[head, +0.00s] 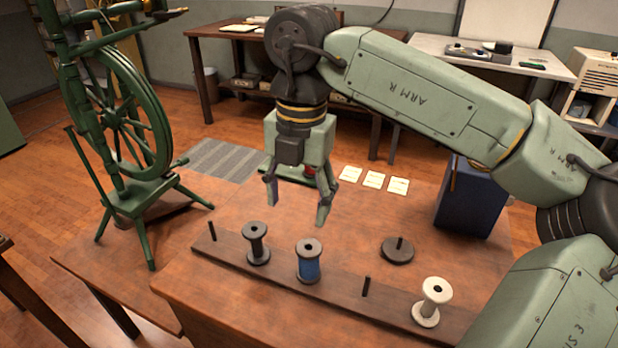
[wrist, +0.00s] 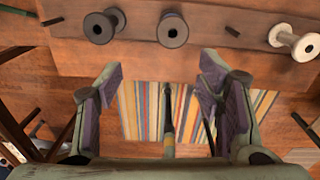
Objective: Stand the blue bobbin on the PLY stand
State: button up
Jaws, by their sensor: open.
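The blue bobbin (head: 308,265) stands upright on a long dark board (head: 335,288), with a dark bobbin (head: 257,243) to its left. In the wrist view the blue bobbin (wrist: 173,29) shows mainly its grey top, at the upper middle. A round dark base with an upright peg (head: 397,250) stands empty behind the board, right of the blue bobbin; it looks like the PLY stand, but I see no label. My gripper (head: 298,212) is open and empty, pointing down above and apart from the blue bobbin. Its spread fingers also show in the wrist view (wrist: 160,75).
A white bobbin (head: 431,303) stands at the board's right end. Bare pegs stand at the board's left end (head: 211,230) and between the blue and white bobbins (head: 366,286). A blue box (head: 470,200) stands behind right, under my arm. A green spinning wheel (head: 125,130) stands left.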

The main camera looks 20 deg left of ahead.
aim_at(309, 242)
jog(key=shift+m+h, duration=0.3)
jog(key=f+b, duration=0.2)
jog(key=f, duration=0.1)
jog(key=d+f+b, duration=0.1)
jog(key=f+b, duration=0.2)
jog(key=f, duration=0.1)
jog(key=w+f+b, duration=0.1)
jog(key=f+b, duration=0.2)
jog(key=f, duration=0.1)
jog(key=shift+d, duration=0.15)
jog(key=shift+r, duration=0.1)
jog(key=c, duration=0.8)
jog(key=shift+c, duration=0.2)
